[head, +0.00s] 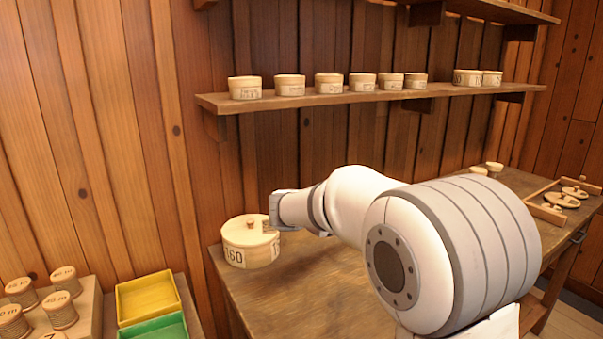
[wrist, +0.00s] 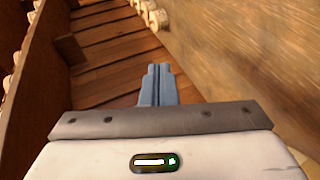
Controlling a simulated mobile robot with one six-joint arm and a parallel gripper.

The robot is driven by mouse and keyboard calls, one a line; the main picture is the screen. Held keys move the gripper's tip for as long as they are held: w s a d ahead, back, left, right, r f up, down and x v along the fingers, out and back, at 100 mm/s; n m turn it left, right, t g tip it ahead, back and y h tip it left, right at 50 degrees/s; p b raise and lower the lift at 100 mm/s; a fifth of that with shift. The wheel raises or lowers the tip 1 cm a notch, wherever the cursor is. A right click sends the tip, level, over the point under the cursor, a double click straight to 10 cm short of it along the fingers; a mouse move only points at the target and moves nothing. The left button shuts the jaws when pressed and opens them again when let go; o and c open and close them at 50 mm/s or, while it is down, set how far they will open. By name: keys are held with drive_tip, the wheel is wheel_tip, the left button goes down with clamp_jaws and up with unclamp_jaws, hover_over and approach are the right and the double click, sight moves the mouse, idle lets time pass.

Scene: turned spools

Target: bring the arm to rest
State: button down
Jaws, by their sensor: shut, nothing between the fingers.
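My gripper shows in the wrist view (wrist: 158,72), its two grey fingers together with nothing between them. Behind the fingers there is a wooden plank wall, with no object touching them. In the head view my white arm reaches from the lower right over the wooden table (head: 300,295). Its wrist end is beside a round lidded wooden box (head: 250,250) marked 160 on the table. The wrist end hides the box's right upper edge. I cannot tell whether they touch. The fingers are hidden in the head view.
A shelf (head: 370,97) with several round boxes runs along the wall above the arm. At the lower left are wooden spools (head: 62,310), a yellow tray (head: 148,297) and a green tray (head: 155,330).

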drive_tip(key=s+d+m+g+y+p, duration=0.25)
drive_tip(key=s+d, duration=0.25)
drive_tip(key=s, duration=0.5)
drive_tip(key=s+d+m+g+y+p, duration=0.1)
drive_tip(key=s+d+m+g+p, duration=0.3)
drive_tip(key=s, duration=0.7)
drive_tip(key=s+a+f+m+g+y+p, duration=0.1)
drive_tip(key=s+y, duration=0.4)
drive_tip(key=s, duration=0.9)
drive_tip(key=shift+a+f+m+p, duration=0.2)
drive_tip(key=shift+a+m+p, duration=0.45)
drive_tip(key=shift+a, duration=0.35)
drive_tip(key=shift+y, duration=0.25)
